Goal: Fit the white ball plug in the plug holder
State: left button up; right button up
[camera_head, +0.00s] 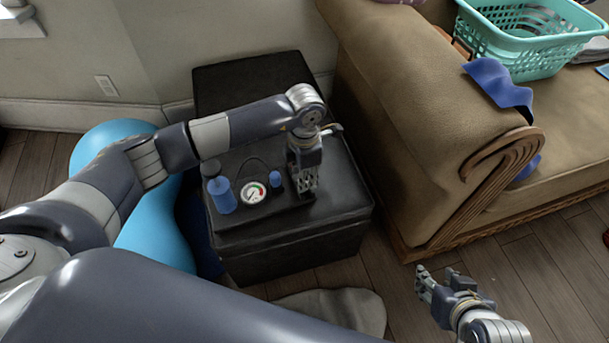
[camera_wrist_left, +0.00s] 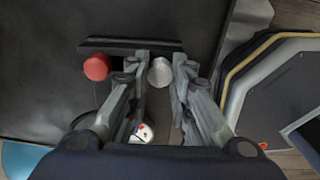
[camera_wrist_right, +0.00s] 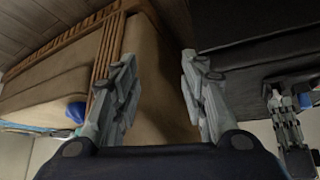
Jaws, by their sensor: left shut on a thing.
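My left gripper (camera_head: 303,187) is over the black box, its fingers pointing down. In the left wrist view the white ball plug (camera_wrist_left: 160,72) sits between the fingertips (camera_wrist_left: 161,75), and the gripper is shut on it. A dark bar (camera_wrist_left: 130,42), perhaps part of the plug holder, lies just beyond the plug. A red ball (camera_wrist_left: 96,67) is beside the bar's left end. I cannot tell whether the plug is in the holder; fingers hide its sides. In the head view the gripper covers this spot. My right gripper (camera_head: 447,279) is open and empty above the floor.
On the black box (camera_head: 290,245) stand a blue bottle (camera_head: 222,194), a round gauge (camera_head: 253,193) and a blue knob (camera_head: 276,179), close left of my left gripper. A brown sofa (camera_head: 400,110) stands to the right with a teal basket (camera_head: 525,45). A blue ball (camera_head: 125,135) is at left.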

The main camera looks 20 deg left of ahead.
pick_arm(q)
jog(key=shift+f+b, duration=0.3)
jog(key=shift+f, duration=0.05)
pick_arm(e)
jog(key=shift+w+a+r+t, duration=0.25)
jog(key=shift+w+r+t, duration=0.1)
jog(key=shift+w, duration=0.3)
jog(key=shift+w+a+r+t, duration=0.2)
jog(key=shift+w+r+t, duration=0.15)
jog(key=shift+w, duration=0.3)
dwell(0.4)
pick_arm(q)
jog(key=o, duration=0.9)
